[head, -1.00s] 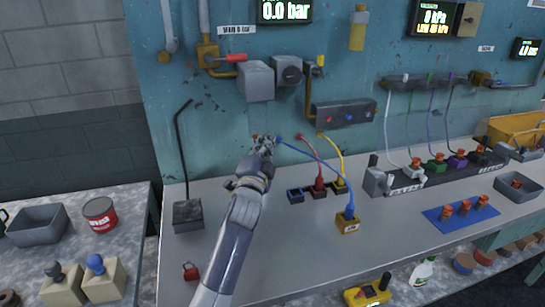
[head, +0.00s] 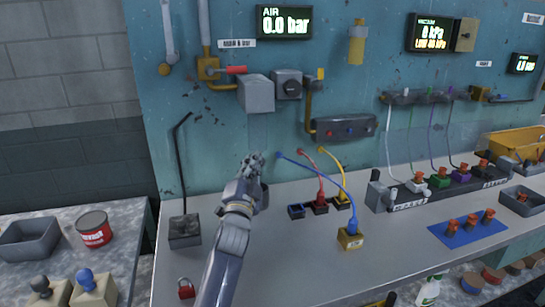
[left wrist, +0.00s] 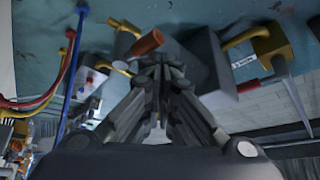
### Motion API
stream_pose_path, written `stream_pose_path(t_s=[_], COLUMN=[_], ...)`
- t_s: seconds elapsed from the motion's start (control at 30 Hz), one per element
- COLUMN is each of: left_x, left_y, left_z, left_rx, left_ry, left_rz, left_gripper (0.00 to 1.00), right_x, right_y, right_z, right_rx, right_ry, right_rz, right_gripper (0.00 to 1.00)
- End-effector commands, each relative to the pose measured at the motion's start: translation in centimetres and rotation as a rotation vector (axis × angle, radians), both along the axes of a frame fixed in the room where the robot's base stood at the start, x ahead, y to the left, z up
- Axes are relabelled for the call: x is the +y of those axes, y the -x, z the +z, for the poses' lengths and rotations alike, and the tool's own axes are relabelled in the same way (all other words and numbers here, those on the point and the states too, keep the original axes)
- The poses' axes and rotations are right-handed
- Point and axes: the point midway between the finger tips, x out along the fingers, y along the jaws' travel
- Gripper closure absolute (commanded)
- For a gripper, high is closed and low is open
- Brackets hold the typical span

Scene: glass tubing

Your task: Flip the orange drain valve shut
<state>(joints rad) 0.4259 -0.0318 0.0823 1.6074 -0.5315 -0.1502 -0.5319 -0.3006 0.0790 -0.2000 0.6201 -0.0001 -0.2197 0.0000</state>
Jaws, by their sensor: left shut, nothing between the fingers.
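An orange valve handle (left wrist: 146,43) shows in the left wrist view at the upper middle, beside a yellow fitting (left wrist: 122,66). I cannot pick this handle out in the head view. My left gripper (left wrist: 161,62) is shut and empty, with its fingertips close to the handle's right end; I cannot tell whether they touch it. In the head view my left gripper (head: 257,158) is in front of the teal wall panel, below the grey boxes and left of the hose ends. My right gripper is not in view.
A red-handled valve (head: 235,70) sits on yellow piping at the upper left, beside a grey box (head: 256,92). Blue, red and yellow hoses stand close to the right of my gripper, the blue one rising from a yellow block (head: 350,239). A black rod stand (head: 185,229) is left.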

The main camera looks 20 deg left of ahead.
Motion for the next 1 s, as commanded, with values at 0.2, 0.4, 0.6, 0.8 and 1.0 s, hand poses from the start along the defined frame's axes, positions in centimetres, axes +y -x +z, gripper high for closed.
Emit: stream_pose_path(t_s=[0.2,0.4,0.6,0.8,1.0], left_x=[0.27,0.39,0.45,0.48,0.50], left_y=[0.19,0.27,0.29,0.28,0.28], left_z=[-0.46,-0.73,-0.88,-0.94,-0.97], left_rx=[-0.001,0.000,0.002,0.003,0.003], left_ry=[0.000,0.000,0.001,0.000,0.000], left_rz=[0.001,0.000,0.001,0.002,0.002], left_gripper=[1.00,1.00,1.00,1.00,1.00], right_x=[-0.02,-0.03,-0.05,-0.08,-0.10], right_y=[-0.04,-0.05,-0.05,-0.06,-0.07], right_z=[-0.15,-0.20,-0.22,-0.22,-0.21], right_rx=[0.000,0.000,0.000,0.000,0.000], right_ry=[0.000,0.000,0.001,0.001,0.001], right_rz=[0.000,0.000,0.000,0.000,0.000], right_gripper=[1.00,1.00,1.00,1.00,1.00])
